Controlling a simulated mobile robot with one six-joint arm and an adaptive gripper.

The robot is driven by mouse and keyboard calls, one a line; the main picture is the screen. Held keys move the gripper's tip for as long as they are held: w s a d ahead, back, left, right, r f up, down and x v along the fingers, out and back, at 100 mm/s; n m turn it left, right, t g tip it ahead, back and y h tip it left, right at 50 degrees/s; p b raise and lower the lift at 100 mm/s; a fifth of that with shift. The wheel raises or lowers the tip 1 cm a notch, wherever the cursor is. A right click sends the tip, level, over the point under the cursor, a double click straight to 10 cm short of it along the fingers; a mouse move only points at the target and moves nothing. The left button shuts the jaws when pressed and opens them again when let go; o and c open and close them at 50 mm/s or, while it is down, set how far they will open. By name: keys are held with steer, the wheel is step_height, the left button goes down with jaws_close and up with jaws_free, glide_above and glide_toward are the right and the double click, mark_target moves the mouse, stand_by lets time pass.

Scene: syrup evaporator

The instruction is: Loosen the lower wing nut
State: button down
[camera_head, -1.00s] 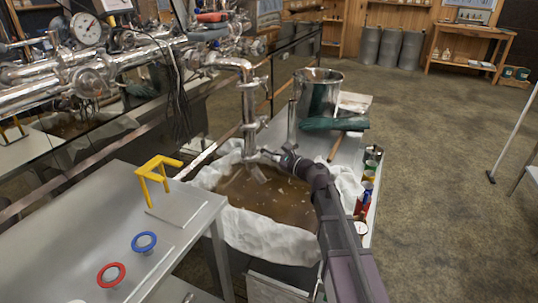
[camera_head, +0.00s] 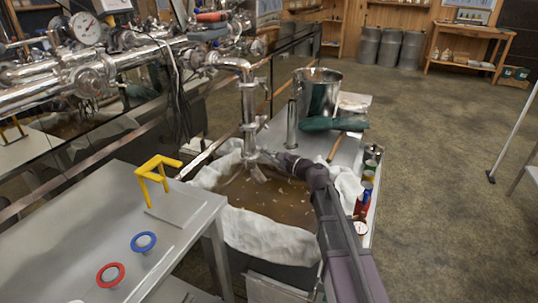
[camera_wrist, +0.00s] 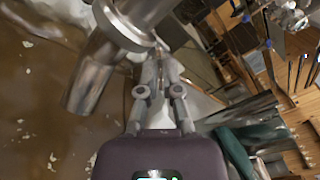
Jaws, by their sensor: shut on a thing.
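A shiny vertical steel pipe (camera_head: 249,105) comes down from the overhead piping and ends in a short angled spout (camera_head: 257,173), which also shows in the wrist view (camera_wrist: 92,72). A lower clamp (camera_head: 249,155) joins the spout to the pipe; its edge shows at the top of the wrist view (camera_wrist: 125,25). My gripper (camera_head: 266,156) reaches in from the right at clamp height. In the wrist view its fingers (camera_wrist: 159,55) are close together beside the clamp, shut on the lower wing nut, which the fingertips mostly hide.
A cloth-lined vat (camera_head: 265,245) of brown liquid lies below the spout. A steel pot (camera_head: 318,93), a green cloth (camera_head: 335,124) and several cans (camera_head: 369,175) stand on the bench behind and right. A metal table (camera_head: 95,215) with a yellow stand (camera_head: 157,172) is at left.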

steer(key=n, duration=2.3)
steer(key=shift+w+d+f+n+b, duration=0.1)
steer(key=shift+f+n+b, duration=0.2)
steer(key=c, duration=0.8)
jaws_free()
steer(key=shift+v, duration=6)
